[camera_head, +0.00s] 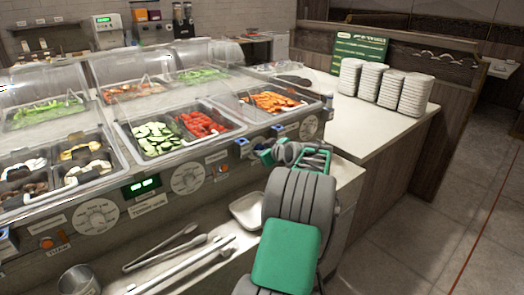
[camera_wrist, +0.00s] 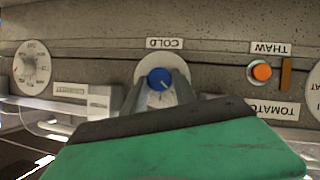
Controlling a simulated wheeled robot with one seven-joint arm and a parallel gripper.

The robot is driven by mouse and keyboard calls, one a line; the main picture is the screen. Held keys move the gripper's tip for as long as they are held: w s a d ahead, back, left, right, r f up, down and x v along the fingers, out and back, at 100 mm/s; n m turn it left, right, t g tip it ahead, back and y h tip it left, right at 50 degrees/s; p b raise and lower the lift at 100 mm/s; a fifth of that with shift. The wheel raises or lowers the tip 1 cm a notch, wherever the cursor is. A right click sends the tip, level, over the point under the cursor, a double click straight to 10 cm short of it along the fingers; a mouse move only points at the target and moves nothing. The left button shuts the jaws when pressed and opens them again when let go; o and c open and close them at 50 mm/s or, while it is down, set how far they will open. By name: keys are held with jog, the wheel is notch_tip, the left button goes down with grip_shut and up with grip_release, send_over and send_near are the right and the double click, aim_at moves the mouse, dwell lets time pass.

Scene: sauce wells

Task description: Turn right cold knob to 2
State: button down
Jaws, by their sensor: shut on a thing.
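The cold knob (camera_wrist: 160,79) is a round blue knob with a small pale pointer line, on a pale round plate under an upside-down COLD label (camera_wrist: 165,43) in the wrist view. My gripper (camera_wrist: 160,88) has its two grey fingers on either side of the knob and is shut on it. The pointer line slants to the lower right in that view. The numbers on the plate are too small or hidden to read. In the head view my gripper (camera_head: 266,152) is at the counter's front panel, and its own parts largely hide the knob.
An orange THAW button (camera_wrist: 262,71) and a pale dial (camera_wrist: 32,67) flank the knob. Food wells under clear covers sit above the panel. Tongs (camera_head: 165,247) and a pale tray (camera_head: 246,211) lie on the lower shelf. Stacked white plates (camera_head: 413,94) stand on the right counter.

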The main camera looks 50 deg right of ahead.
jog(key=m+y+p, duration=0.2)
jog(key=p, duration=0.1)
jog(key=m+y+p, duration=0.1)
jog(key=shift+s+d+r+t+p, duration=0.1)
jog(key=shift+d+r+t+p, duration=0.2)
jog(key=shift+d, duration=0.05)
jog(key=shift+d+f+m+t+y+p, duration=0.1)
jog(key=shift+f+m+t+y+p, duration=0.1)
jog(key=shift+m+y+p, duration=0.5)
jog(key=shift+f+m+t+y+p, duration=0.15)
jog(key=shift+m+y+p, duration=0.25)
jog(key=shift+m+p, duration=0.6)
jog(key=shift+r, duration=0.1)
jog(key=c, duration=1)
grip_release()
jog(key=v, duration=0.7)
jog(key=shift+s+b, duration=0.35)
jog(key=shift+b, duration=0.1)
